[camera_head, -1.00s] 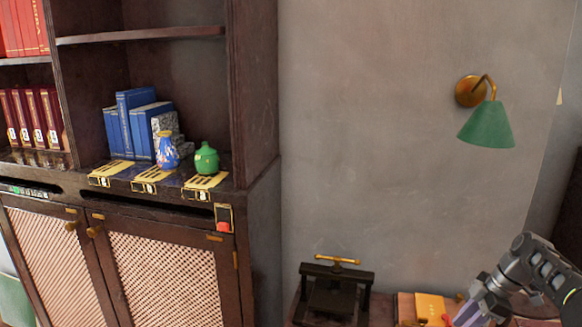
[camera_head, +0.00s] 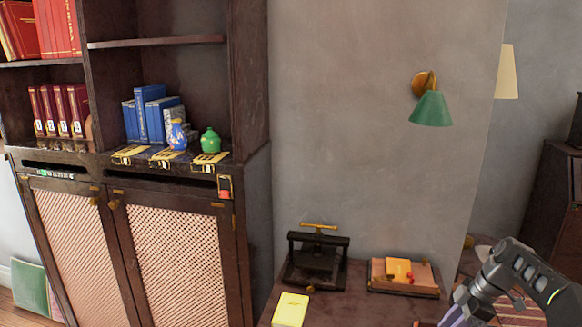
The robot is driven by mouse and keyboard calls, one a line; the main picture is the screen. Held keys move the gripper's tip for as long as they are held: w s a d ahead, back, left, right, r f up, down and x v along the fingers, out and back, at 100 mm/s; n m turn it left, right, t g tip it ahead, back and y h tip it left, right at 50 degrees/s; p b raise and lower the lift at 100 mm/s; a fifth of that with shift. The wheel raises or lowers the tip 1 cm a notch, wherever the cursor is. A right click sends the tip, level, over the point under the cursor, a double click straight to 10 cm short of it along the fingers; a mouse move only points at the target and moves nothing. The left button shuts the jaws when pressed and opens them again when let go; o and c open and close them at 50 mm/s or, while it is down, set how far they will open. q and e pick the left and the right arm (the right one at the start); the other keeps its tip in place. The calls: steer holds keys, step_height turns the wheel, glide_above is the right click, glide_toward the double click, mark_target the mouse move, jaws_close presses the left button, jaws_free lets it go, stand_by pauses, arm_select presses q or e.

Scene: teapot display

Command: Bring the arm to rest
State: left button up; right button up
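One arm of mine comes in at the lower right. Its gripper (camera_head: 455,316) is at the bottom edge, over the right part of the low table, and is partly cut off. I cannot tell whether its fingers are open or shut. My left gripper does not show. A green lidded pot (camera_head: 210,140) and a blue patterned vase (camera_head: 178,135) stand on the cabinet ledge at the left, each behind a yellow plate. The arm is well apart from both.
A dark press (camera_head: 317,260) with a brass handle stands on the table (camera_head: 360,305). A yellow book (camera_head: 290,310) lies in front of it. A wooden box (camera_head: 420,278) with a yellow item lies to the right. A green wall lamp (camera_head: 431,108) hangs above.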

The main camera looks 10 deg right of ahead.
steer(key=s+a+f+m, duration=0.2)
steer(key=a+f+m, duration=0.2)
steer(key=a+f, duration=0.8)
steer(key=s+a+f+m, duration=0.25)
steer(key=a+f, duration=0.65)
steer(key=a, duration=0.5)
steer(key=s+a+f+m, duration=0.2)
steer(key=s+a+m, duration=0.1)
steer(key=s, duration=0.5)
steer(key=s+a+f+m, duration=0.2)
steer(key=s+a, duration=0.3)
steer(key=s, duration=0.3)
steer(key=s+a+f+m, duration=0.3)
steer(key=s+m, duration=0.1)
steer(key=s, duration=0.3)
steer(key=shift+s+a+g, duration=0.4)
